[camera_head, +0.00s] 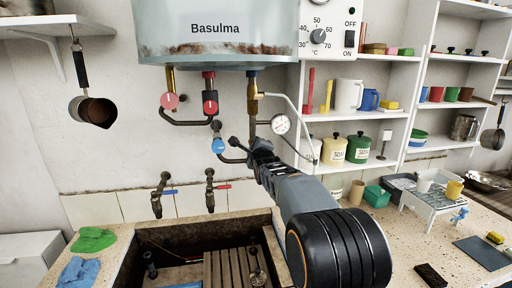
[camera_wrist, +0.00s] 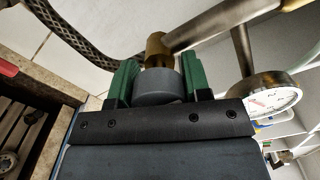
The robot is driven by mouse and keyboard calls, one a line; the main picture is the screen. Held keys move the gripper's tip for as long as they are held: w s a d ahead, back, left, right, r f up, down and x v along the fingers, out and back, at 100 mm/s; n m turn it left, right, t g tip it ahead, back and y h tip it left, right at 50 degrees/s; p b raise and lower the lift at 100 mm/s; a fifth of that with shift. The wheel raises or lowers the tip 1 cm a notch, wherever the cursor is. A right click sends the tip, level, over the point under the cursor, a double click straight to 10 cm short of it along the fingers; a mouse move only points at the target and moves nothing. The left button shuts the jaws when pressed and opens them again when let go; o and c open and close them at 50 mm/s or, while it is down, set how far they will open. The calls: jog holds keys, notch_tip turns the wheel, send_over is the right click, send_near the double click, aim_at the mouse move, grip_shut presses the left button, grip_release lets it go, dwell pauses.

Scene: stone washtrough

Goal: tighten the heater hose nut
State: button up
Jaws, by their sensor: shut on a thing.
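The water heater (camera_head: 216,38), marked "Basulma", hangs on the wall with pipes and valves below it. In the wrist view a grey round nut (camera_wrist: 159,86) sits under a brass fitting (camera_wrist: 157,50), where a braided hose (camera_wrist: 88,40) and a metal pipe (camera_wrist: 205,25) come close. My gripper (camera_wrist: 158,88) has its green fingers on both sides of the nut, shut on it. In the head view my gripper (camera_head: 260,153) is below the heater's right pipe, and my own arm hides part of that area. The nut cannot be made out there.
A pressure gauge (camera_head: 280,124) is close right of my gripper; it also shows in the wrist view (camera_wrist: 272,97). A blue-handled valve (camera_head: 218,146) is close on the left. Two taps stand over the stone trough (camera_head: 125,262). Shelves (camera_head: 375,116) with jars are to the right.

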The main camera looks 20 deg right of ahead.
jog(key=shift+r+m, duration=0.1)
jog(key=shift+m, duration=0.4)
jog(key=o, duration=0.9)
jog(key=shift+o, duration=0.2)
jog(key=s+a+b, duration=0.2)
jog(key=s+b, duration=0.1)
jog(key=s, duration=1)
jog(key=shift+s+a, duration=0.25)
jog(key=shift+a, duration=0.1)
